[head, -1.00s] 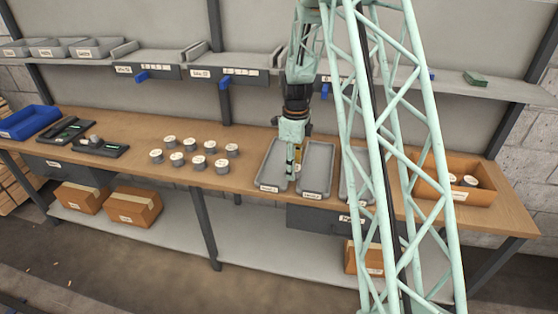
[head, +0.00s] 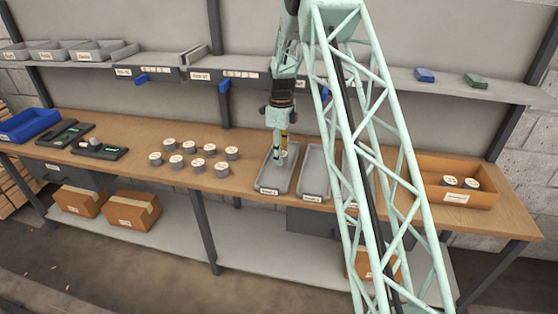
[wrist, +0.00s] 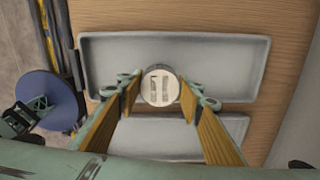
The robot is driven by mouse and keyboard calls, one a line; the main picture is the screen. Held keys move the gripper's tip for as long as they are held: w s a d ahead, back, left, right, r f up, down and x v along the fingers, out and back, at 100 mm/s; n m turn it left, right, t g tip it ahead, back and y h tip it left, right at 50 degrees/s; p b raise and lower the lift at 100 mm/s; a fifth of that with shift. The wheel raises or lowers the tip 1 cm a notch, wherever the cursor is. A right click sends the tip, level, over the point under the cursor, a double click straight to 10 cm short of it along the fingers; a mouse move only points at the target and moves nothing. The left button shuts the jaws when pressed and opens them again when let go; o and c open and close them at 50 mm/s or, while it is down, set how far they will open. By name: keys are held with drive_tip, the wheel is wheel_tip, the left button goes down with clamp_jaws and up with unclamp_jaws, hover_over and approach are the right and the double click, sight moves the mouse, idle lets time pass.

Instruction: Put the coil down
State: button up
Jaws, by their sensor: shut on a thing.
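My gripper (head: 281,152) is over the left grey tray (head: 265,182) on the bench. In the wrist view my gripper (wrist: 160,90) is shut on a coil (wrist: 160,84), a short cylinder with a pale labelled top. The coil shows inside the outline of the long grey tray (wrist: 225,70), near its lower edge. In the head view the fingers mostly hide the coil, and I cannot tell whether it touches the tray floor.
A second grey tray (head: 315,180) lies just to the right. Several coils (head: 190,147) stand on the bench to the left. A wooden box (head: 430,186) with two coils is at the right. A blue bin (head: 30,124) and dark devices (head: 98,149) are at the left end.

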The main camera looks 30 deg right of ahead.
drive_tip(key=shift+w+d+f, duration=0.1)
drive_tip(key=shift+w, duration=1)
drive_tip(key=shift+f+b, duration=0.45)
drive_tip(key=shift+f, duration=1.3)
drive_tip(key=shift+f, duration=0.1)
drive_tip(key=o, duration=1)
wheel_tip(320, 180, up, 11)
drive_tip(key=shift+r+p, duration=0.1)
drive_tip(key=shift+p, duration=0.85)
drive_tip(key=shift+r, duration=0.5)
